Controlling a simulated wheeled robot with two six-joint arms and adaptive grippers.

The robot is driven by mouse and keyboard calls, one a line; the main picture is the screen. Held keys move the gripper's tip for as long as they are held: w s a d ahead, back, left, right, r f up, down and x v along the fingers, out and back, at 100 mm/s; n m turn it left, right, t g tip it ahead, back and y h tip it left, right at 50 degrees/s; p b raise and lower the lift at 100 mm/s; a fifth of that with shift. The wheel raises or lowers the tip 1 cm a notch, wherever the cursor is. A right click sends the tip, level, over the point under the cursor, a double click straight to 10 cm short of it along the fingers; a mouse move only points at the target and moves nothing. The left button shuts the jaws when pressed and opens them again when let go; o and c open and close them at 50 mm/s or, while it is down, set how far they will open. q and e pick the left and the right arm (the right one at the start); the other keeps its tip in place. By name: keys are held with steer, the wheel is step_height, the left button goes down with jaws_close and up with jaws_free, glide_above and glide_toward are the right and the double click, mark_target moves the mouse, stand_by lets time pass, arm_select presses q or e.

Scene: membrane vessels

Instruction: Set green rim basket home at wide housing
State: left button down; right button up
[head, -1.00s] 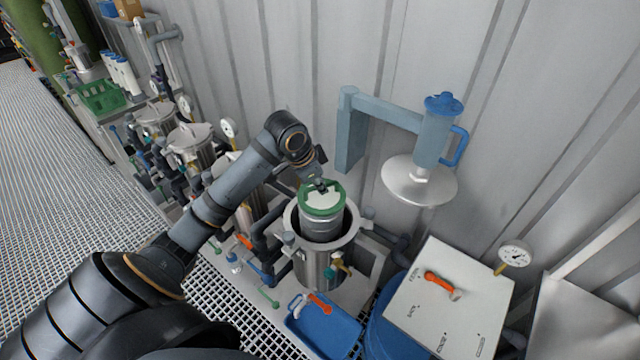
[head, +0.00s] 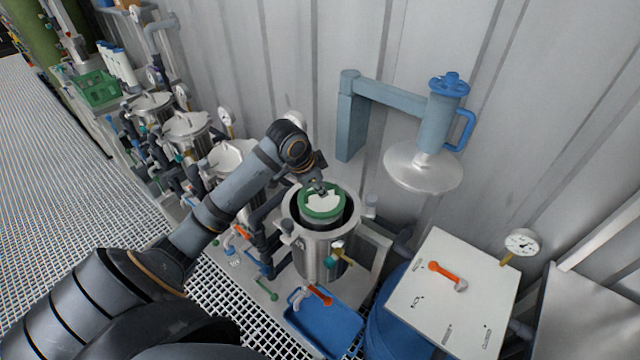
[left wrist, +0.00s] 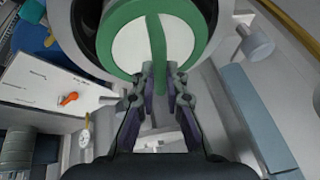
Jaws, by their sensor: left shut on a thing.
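The green rim basket (head: 323,203) is in the mouth of the wide open steel housing (head: 322,250), with its green rim and pale top near the level of the housing's lip. My left gripper (head: 320,186) is shut on the basket's green handle bar at the far side of the rim. In the left wrist view the basket (left wrist: 124,42) fills the upper middle, and the fingertips of my left gripper (left wrist: 158,84) close on the green bar. The dark gap between basket and housing wall shows around it. The basket's lower part is hidden inside the housing. My right gripper is not in view.
A steel lid (head: 423,166) hangs from a blue swing arm (head: 390,97) to the right of the housing. A blue tray (head: 325,328) and a white panel with an orange handle (head: 455,290) are in front and right. Several lidded vessels (head: 187,128) stand at left.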

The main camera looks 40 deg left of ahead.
mark_target(314, 203)
arm_select(q)
steer(key=shift+f+b, duration=1.65)
steer(key=shift+f, duration=2.5)
steer(key=shift+f+p, duration=0.2)
steer(key=shift+p, duration=0.1)
steer(key=c, duration=1.3)
jaws_free()
steer(key=shift+f, duration=0.1)
steer(key=v, duration=0.9)
steer(key=shift+s+a, duration=0.1)
steer(key=shift+v, duration=0.8)
steer(key=shift+s+r, duration=0.15)
steer(key=shift+r, duration=0.55)
